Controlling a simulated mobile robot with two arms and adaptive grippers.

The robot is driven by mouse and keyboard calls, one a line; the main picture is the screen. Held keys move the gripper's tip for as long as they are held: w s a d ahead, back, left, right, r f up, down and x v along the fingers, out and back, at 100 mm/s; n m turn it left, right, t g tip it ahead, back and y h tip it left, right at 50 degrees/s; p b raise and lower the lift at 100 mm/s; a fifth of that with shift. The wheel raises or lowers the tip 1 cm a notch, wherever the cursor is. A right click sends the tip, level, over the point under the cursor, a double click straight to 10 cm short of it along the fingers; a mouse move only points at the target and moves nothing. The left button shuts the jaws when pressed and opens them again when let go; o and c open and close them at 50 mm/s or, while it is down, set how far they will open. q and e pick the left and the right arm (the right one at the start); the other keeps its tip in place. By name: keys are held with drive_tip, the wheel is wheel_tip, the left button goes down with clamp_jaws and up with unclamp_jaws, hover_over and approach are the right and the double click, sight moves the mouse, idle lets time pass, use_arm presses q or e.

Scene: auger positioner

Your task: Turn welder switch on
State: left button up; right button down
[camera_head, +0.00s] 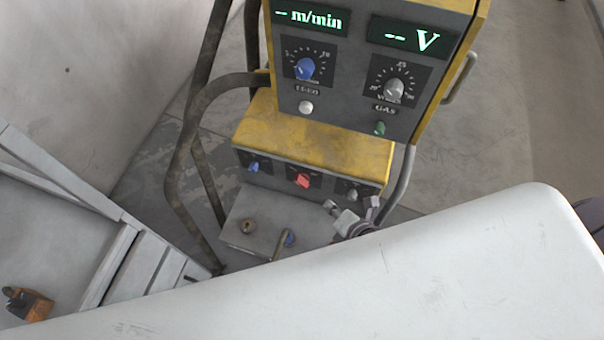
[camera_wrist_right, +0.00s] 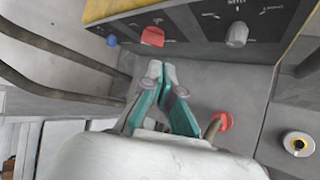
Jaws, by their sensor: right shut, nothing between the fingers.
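The welder's lower yellow unit (camera_head: 313,142) carries a row of knobs on its dark front. A red switch knob (camera_head: 303,180) is in the middle, with a blue knob (camera_head: 253,167) to its left and a grey knob (camera_head: 352,194) to its right. The same red knob shows in the right wrist view (camera_wrist_right: 152,36). My right gripper (camera_head: 332,205) is below the grey knob in the head view. In the wrist view its teal fingers (camera_wrist_right: 160,76) are together and empty, below the red knob with a gap. My left gripper is not in view.
Above is the control panel (camera_head: 345,98) with lit displays and dials. Bent metal tubes (camera_head: 180,160) rise at the left. Below the knobs is a grey box (camera_head: 260,212) with sockets; a cabled red connector (camera_wrist_right: 224,121) is right of my fingers. My white arm fills the foreground.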

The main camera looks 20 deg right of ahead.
sight(307, 185)
drive_tip(key=x, duration=1.3)
drive_tip(key=shift+s+f+b, duration=0.1)
drive_tip(key=shift+b, duration=0.3)
